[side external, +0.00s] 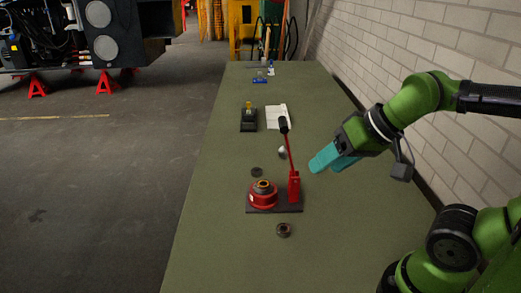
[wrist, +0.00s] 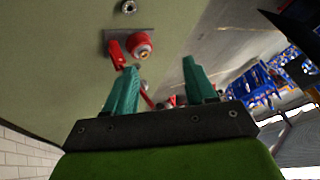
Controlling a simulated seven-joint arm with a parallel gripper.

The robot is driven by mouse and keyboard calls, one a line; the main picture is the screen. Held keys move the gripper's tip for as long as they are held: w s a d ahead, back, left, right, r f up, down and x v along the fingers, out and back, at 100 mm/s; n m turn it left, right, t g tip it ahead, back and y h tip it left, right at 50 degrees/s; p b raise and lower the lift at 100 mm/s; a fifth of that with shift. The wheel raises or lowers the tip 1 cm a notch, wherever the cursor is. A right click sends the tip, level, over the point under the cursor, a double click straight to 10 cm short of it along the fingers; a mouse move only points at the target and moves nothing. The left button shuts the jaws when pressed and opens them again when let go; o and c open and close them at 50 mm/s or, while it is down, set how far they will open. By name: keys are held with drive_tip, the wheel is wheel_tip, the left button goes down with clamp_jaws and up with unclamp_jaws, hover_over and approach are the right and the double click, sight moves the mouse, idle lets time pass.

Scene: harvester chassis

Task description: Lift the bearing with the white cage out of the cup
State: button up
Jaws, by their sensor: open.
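A red cup (side external: 263,200) stands on the dark base of a red lever press; it also shows in the wrist view (wrist: 138,46). A bearing (side external: 263,185) with an orange-brown ring sits in the top of the cup. I cannot make out the colour of its cage. In the wrist view its pale centre (wrist: 145,41) shows. My gripper (side external: 328,168) has teal fingers, open and empty, above the bench to the right of the press and apart from it. In the wrist view the fingers (wrist: 160,68) are spread wide, with the cup beyond them.
The press lever (side external: 290,150) rises between cup and gripper. Loose rings lie in front of the press (side external: 284,230) and behind it (side external: 257,172). A black stand (side external: 249,120) and paper (side external: 277,115) lie farther back. A brick wall (side external: 430,70) bounds the right.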

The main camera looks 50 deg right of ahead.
drive_tip(key=w+r+n+g, duration=0.1)
drive_tip(key=w+r+n, duration=0.3)
drive_tip(key=w, duration=0.6)
drive_tip(key=g+h, duration=0.2)
drive_tip(key=g, duration=0.7)
hover_over(265, 184)
drive_tip(key=f, duration=1.7)
drive_tip(key=shift+w+a+f, duration=0.2)
drive_tip(key=shift+w+f, duration=0.15)
drive_tip(key=shift+f, duration=0.05)
drive_tip(key=shift+s+d+f, duration=0.1)
drive_tip(key=shift+f, duration=1)
drive_tip(key=shift+w+x, duration=0.2)
drive_tip(key=shift+x, duration=0.55)
drive_tip(key=shift+w+x, duration=0.15)
drive_tip(key=shift+x, duration=0.55)
